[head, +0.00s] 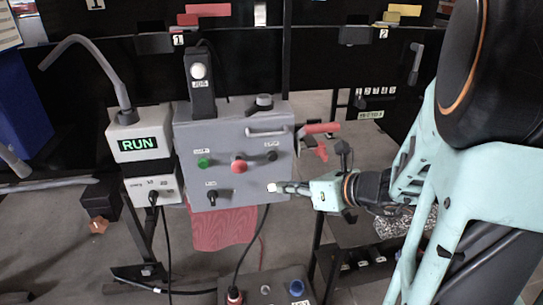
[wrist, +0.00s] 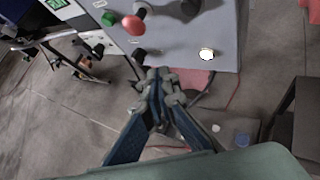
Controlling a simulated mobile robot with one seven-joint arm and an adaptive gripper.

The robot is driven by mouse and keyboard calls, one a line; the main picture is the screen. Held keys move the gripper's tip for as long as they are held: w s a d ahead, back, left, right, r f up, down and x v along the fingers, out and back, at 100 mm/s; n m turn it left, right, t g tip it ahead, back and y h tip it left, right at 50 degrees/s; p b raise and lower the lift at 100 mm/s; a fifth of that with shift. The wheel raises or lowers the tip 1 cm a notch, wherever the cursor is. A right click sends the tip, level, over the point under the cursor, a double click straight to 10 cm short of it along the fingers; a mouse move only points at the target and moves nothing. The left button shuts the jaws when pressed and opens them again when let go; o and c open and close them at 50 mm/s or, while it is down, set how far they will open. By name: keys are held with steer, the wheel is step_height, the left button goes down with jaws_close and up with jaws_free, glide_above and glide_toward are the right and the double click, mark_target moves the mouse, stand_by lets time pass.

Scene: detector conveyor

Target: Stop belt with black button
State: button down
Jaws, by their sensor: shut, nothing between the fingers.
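The grey control box (head: 240,135) carries a green button (head: 203,162), a red mushroom button (head: 239,166), a black button (head: 271,156) at right and a black knob (head: 211,196) at lower left. In the wrist view the black button (wrist: 190,7) is at the top edge, partly cut off, and a white round button (wrist: 207,54) sits below it. My gripper (wrist: 158,78) is shut and empty, in front of the lower part of the panel. In the head view my gripper (head: 285,187) is below the black button; contact cannot be told.
A red-handled part (head: 320,128) is just right of the box. A lower box (head: 265,288) with red and blue buttons stands at the bottom. Cables hang below the panel.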

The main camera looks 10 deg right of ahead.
glide_toward(268, 162)
steer(key=shift+s+a+f+x, duration=0.1)
steer(key=shift+s+x, duration=0.05)
steer(key=shift+x, duration=0.75)
steer(key=shift+s+a+f+x, duration=0.1)
steer(key=shift+f+x, duration=0.05)
steer(key=shift+x, duration=0.7)
steer(key=shift+s+f+x, duration=0.1)
steer(key=shift+s+x, duration=0.05)
steer(key=shift+x, duration=0.75)
steer(key=shift+w, duration=0.4)
steer(key=shift+w, duration=0.55)
steer(key=shift+s, duration=0.95)
steer(key=shift+s, duration=2.55)
